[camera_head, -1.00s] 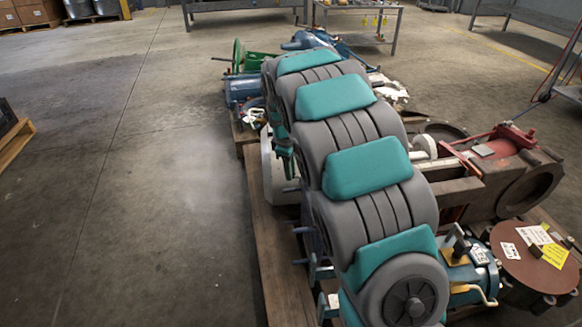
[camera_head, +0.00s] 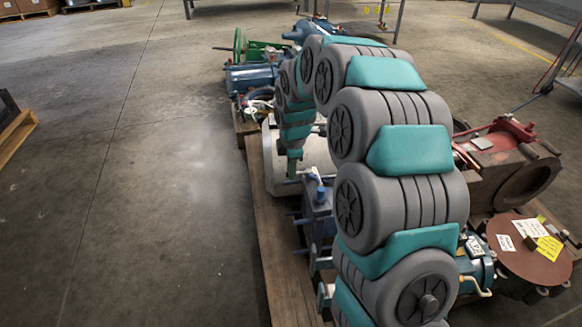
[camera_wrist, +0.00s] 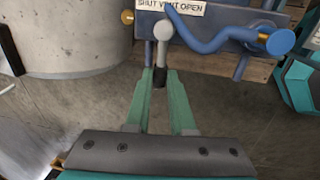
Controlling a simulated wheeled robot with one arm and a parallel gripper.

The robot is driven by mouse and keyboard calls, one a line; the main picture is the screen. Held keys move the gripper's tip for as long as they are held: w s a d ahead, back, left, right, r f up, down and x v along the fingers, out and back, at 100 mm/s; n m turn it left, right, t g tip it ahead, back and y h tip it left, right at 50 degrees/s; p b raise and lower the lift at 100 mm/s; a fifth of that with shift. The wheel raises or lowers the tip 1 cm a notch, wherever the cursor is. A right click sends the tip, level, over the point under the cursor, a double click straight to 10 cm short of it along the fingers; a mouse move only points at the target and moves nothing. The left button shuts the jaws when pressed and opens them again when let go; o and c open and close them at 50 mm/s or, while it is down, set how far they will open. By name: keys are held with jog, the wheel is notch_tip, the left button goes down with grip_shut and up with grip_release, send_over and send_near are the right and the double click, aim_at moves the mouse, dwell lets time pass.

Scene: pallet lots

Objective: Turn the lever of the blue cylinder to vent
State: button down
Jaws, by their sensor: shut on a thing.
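In the wrist view, a blue body (camera_wrist: 208,22) at the top carries a white label (camera_wrist: 172,5) reading "SHUT VENT OPEN". A lever (camera_wrist: 162,55) with a grey round hub and a dark end points toward me, below the label. My gripper (camera_wrist: 160,77) has its green fingers on either side of the lever's dark end and is shut on it. In the head view, my gripper (camera_head: 292,168) is low beside the blue body (camera_head: 319,215) at the pallet's left side; my arm partly hides this area. The lever's exact setting cannot be told.
A curved blue pipe (camera_wrist: 230,36) is right of the lever. A pale grey drum (camera_wrist: 68,35) stands close on the left. A wooden pallet (camera_head: 272,235) carries several machine parts, including a red-brown housing (camera_head: 500,165). Floor on the left (camera_head: 130,210) is clear.

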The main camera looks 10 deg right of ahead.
dwell(0.3)
jog(key=c, duration=0.8)
grip_release()
jog(key=shift+o, duration=0.2)
notch_tip(320, 180, up, 8)
jog(key=s, duration=0.1)
jog(key=shift+s+f, duration=0.2)
